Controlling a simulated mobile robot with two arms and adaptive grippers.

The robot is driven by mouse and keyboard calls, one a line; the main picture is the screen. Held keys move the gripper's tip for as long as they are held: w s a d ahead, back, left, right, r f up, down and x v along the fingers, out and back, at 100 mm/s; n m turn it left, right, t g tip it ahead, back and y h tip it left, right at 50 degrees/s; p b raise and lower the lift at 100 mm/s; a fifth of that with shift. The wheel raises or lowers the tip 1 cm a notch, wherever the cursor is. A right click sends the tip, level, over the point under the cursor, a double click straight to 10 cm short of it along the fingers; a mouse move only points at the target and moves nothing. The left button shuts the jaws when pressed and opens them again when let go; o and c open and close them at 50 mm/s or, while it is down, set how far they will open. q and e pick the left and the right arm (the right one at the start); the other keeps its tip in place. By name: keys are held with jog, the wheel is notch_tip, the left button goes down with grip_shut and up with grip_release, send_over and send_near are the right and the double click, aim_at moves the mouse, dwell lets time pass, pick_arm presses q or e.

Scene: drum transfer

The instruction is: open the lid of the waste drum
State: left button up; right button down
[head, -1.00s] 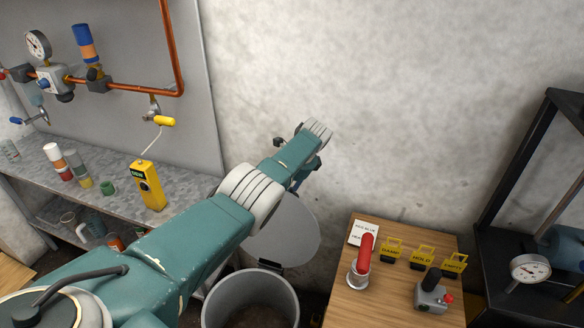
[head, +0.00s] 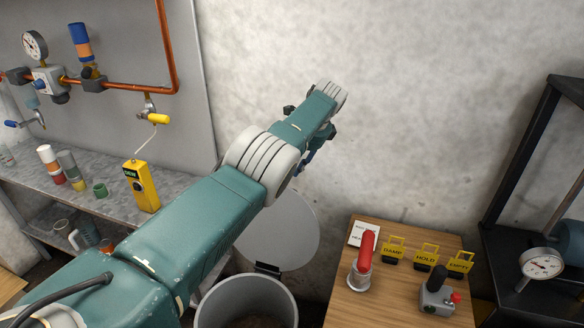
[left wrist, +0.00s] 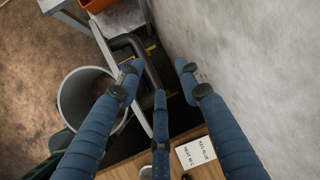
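The grey waste drum (head: 208,309) stands at the bottom centre of the head view, its mouth uncovered and something brown inside. Its round grey lid (head: 291,236) is raised at the hinge behind the mouth, on the wall side. The left wrist view shows the drum (left wrist: 64,99) and the lid (left wrist: 103,42) nearly edge-on, with a dark bent handle (left wrist: 135,43) on its wall side. My left gripper (left wrist: 160,78) has its blue fingers spread, with nothing visible held. In the head view it is mostly hidden behind my arm, above the lid. My right gripper is not in view.
A wooden table (head: 388,306) right of the drum holds a red-handled item (head: 364,255), several yellow tags (head: 427,254) and a joystick box (head: 436,292). A metal bench (head: 115,190) stands left. A bare wall (head: 420,90) is close behind.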

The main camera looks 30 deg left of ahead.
pick_arm(q)
jog(key=shift+r+b, duration=0.2)
jog(key=shift+b, duration=0.1)
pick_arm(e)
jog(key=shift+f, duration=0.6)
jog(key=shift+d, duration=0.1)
pick_arm(q)
jog(key=shift+p, duration=0.5)
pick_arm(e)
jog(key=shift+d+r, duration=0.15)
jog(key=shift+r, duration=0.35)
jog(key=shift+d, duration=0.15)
pick_arm(q)
jog(key=shift+r, duration=0.1)
